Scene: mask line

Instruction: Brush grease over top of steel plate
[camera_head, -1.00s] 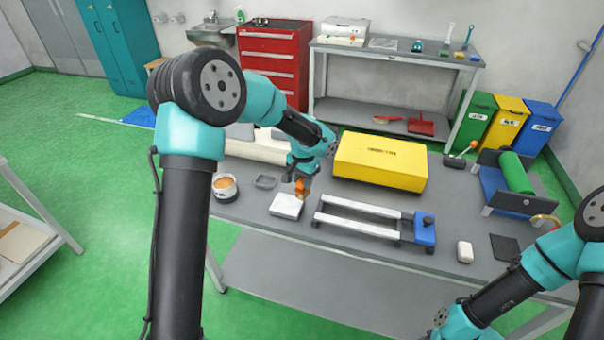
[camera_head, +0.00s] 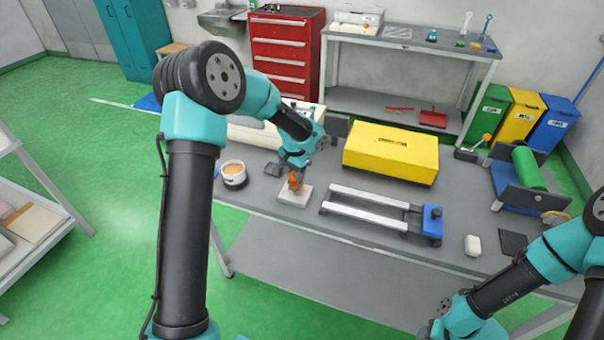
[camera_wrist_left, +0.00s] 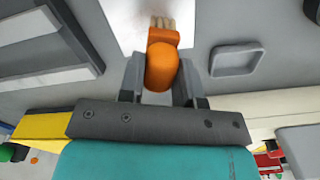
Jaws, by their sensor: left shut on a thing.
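My left gripper (camera_head: 293,176) is shut on an orange-handled brush (camera_head: 295,184). The brush also shows in the left wrist view (camera_wrist_left: 162,65), with its pale bristles at the top of that picture. The pale, square steel plate (camera_head: 296,198) lies flat on the bench, and it fills the top middle of the left wrist view (camera_wrist_left: 132,22). The bristles are over the plate; I cannot tell whether they touch it. A white cup with a dark base and tan contents (camera_head: 234,174), probably the grease, stands left of the plate. My right gripper is out of view.
A small grey tray (camera_wrist_left: 236,60) lies beside the plate. A frame with two rails and a blue end (camera_head: 432,222) stands right of it, with a yellow box (camera_head: 391,153) behind. A white block (camera_head: 473,246) and a roller stand (camera_head: 530,190) are farther right.

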